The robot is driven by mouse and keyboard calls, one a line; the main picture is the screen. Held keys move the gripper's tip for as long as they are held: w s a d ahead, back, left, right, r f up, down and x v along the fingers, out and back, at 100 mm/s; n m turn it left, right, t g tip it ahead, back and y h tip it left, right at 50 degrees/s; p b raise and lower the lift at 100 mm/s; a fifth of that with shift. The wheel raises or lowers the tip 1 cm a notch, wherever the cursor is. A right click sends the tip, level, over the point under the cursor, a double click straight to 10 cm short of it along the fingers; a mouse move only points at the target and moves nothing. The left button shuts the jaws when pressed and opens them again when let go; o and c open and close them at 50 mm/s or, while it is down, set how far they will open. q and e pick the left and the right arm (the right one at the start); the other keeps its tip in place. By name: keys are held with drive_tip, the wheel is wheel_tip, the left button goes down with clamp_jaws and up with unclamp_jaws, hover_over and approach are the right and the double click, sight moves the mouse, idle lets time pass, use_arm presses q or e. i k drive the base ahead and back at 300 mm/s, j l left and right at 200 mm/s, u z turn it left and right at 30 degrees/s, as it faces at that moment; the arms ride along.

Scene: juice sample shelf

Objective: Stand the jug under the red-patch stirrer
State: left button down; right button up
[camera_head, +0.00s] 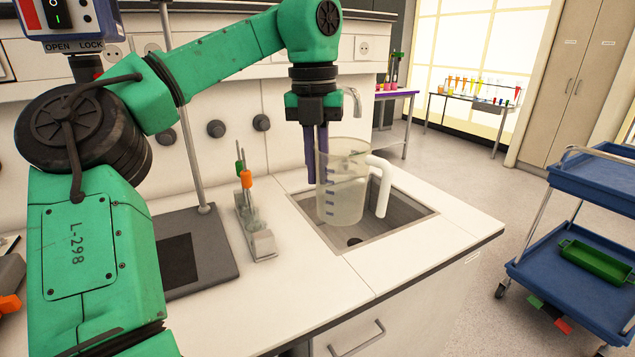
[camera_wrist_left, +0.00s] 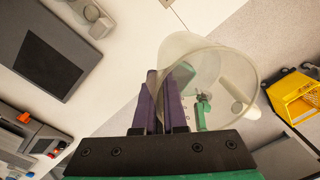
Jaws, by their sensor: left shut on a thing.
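The clear jug (camera_head: 347,200), with purple marks and a white handle (camera_head: 381,185), is upright over the sink, its base apparently within the sink opening. My left gripper (camera_head: 317,178) points down at the jug's left rim, its purple fingers shut on the jug wall. The wrist view shows the jug mouth (camera_wrist_left: 190,50) beside the fingers (camera_wrist_left: 162,105). A stand base with a dark square (camera_head: 180,262) lies behind my arm. My right gripper is out of view.
The sink (camera_head: 408,212) is set into the white counter (camera_head: 310,305). A small rack (camera_head: 263,245) with orange- and green-topped items stands between sink and stand base. A metal pole (camera_head: 185,110) rises from the base. A blue trolley (camera_head: 560,285) stands right.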

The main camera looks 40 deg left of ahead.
sight(169, 266)
drive_tip(key=k+l, duration=0.75)
drive_tip(key=l, duration=0.25)
